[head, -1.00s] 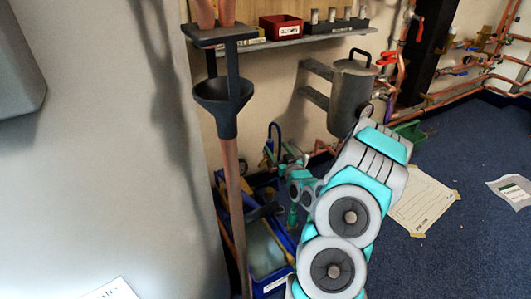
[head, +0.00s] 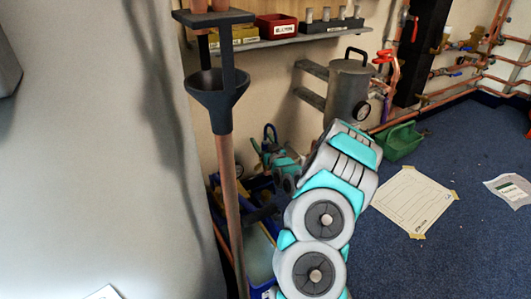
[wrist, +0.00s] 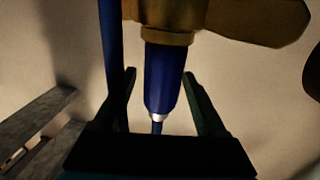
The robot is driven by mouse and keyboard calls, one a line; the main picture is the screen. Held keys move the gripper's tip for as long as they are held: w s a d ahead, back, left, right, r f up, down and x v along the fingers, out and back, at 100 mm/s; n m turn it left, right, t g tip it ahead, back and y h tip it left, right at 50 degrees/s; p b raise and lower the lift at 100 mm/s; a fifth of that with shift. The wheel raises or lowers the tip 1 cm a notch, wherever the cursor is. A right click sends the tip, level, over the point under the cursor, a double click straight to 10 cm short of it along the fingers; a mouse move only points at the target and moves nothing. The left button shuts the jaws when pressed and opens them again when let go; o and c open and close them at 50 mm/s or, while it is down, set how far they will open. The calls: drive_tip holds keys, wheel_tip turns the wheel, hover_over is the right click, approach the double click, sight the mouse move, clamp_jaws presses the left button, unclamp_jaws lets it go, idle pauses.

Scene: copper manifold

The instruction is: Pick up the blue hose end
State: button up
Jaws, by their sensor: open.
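The blue hose end (wrist: 163,80) hangs upright below a brass fitting (wrist: 170,38) in the wrist view, with a pale ring at its lower tip. My gripper (wrist: 160,85) is open, with one finger on each side of the blue hose end. I cannot tell whether either finger touches it. A second length of blue hose (wrist: 110,60) runs vertically close to the left finger.
A funnel (head: 214,92) on a stand is to the left. A shelf (head: 290,38) is above.

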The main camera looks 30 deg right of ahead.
drive_tip(key=shift+w, duration=0.2)
drive_tip(key=shift+c, duration=0.2)
clamp_jaws()
idle(0.4)
